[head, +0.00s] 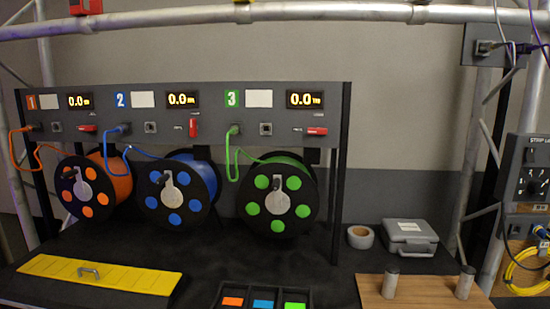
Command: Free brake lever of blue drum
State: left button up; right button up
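The blue drum (178,192) hangs in the middle of the rack, with black flanges and blue dots around a grey hub. Its red brake lever (193,128) is on the panel above it, below the 0.0 display, and stands upright. A blue cable runs from the drum to a connector (124,129) on the panel under the label 2. Neither of my grippers is in the head view.
An orange drum (87,187) and a green drum (277,196) flank it; their red levers (86,128) (317,131) lie horizontal. A yellow cover (130,282), colour-marked tray (228,294), tape roll (360,237) and grey case (409,238) are on the table.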

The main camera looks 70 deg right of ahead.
aim_at(194, 128)
jog(key=z, duration=1.95)
